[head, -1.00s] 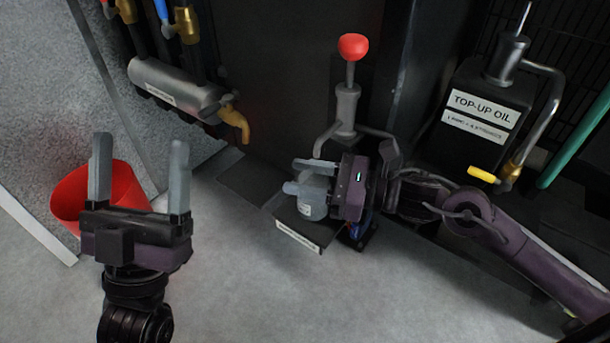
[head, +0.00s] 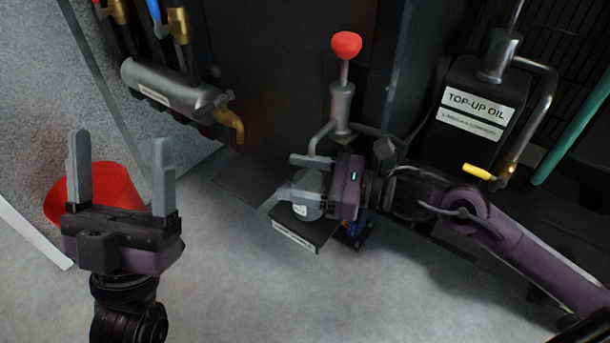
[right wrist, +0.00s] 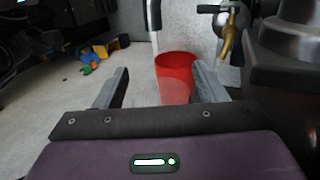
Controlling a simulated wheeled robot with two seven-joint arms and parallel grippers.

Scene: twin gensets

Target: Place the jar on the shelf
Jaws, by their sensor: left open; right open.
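The jar (head: 309,181), grey and see-through with a small white label, stands upright on the small dark shelf (head: 318,231) in the middle of the head view. The shelf has a white label strip along its front edge. My right gripper (head: 288,176) is open, with one finger on each side of the jar; I cannot tell whether either touches it. The near finger hides part of the jar. In the right wrist view the right gripper's fingers (right wrist: 160,68) are spread, and the jar is hard to make out. My left gripper (head: 120,137) is open and empty at the left.
A red bucket (head: 108,188) stands behind my left gripper. A pump with a red knob (head: 346,45) rises behind the shelf. A TOP-UP OIL tank (head: 478,105) stands at right, and a silver cylinder with a brass tap (head: 229,124) is at upper left. The floor in front is clear.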

